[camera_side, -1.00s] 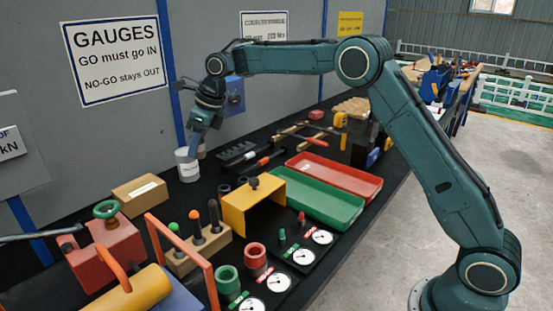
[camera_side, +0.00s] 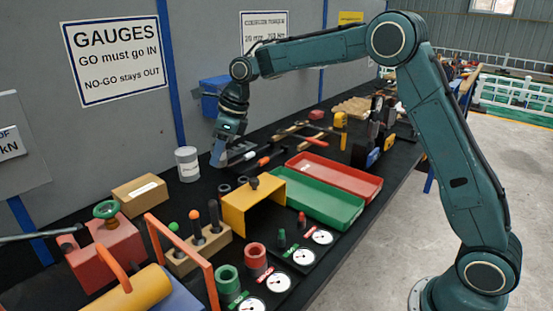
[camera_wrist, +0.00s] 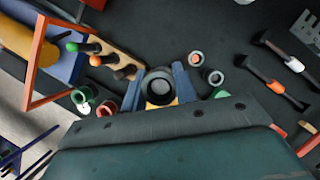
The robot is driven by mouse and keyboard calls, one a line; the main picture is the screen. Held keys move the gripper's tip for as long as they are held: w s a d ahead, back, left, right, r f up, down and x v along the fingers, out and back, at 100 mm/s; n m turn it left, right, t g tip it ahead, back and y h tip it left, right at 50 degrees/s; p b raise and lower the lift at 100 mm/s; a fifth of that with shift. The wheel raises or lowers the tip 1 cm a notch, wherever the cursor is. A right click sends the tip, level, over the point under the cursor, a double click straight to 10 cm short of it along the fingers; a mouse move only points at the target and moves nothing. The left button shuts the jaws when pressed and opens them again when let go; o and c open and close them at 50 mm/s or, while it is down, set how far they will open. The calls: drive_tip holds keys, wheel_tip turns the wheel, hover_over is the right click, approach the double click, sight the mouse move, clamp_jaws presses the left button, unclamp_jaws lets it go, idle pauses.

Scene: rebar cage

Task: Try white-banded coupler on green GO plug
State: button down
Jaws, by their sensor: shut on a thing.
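My gripper (camera_side: 219,160) hangs over the bench, right of the white can. In the wrist view, its two fingers (camera_wrist: 160,84) are shut on a dark round coupler (camera_wrist: 159,92). No white band can be made out on it. A green-tipped plug (camera_side: 173,227) stands in a wooden block (camera_side: 201,247), beside an orange-tipped and a black plug; it also shows in the wrist view (camera_wrist: 72,47). A small green peg (camera_side: 282,238) stands by a dial and a green label. Two other couplers stand on the bench; in the wrist view, one has an orange ring (camera_wrist: 196,58), the other a pale one (camera_wrist: 213,77).
A yellow bridge (camera_side: 240,211) with a black knob stands near the green tray (camera_side: 318,205) and red tray (camera_side: 340,178). An orange frame (camera_side: 207,262), a green ring (camera_side: 228,283) and a red ring (camera_side: 255,262) stand in front. The white can (camera_side: 187,166) stands near the wall.

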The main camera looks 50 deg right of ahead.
drive_tip(key=s+d+f+n+y, duration=0.1)
drive_tip(key=s+f+n, duration=0.2)
drive_tip(key=s, duration=1.5)
drive_tip(key=shift+s+f+g, duration=0.3)
drive_tip(key=shift+f+g, duration=0.1)
drive_tip(key=shift+f, duration=0.15)
hover_over(282, 230)
drive_tip(key=shift+w+f, duration=0.15)
drive_tip(key=shift+f, duration=2.7)
drive_tip(key=shift+f, duration=2.95)
drive_tip(key=c, duration=1)
unclamp_jaws()
drive_tip(key=shift+r, duration=0.1)
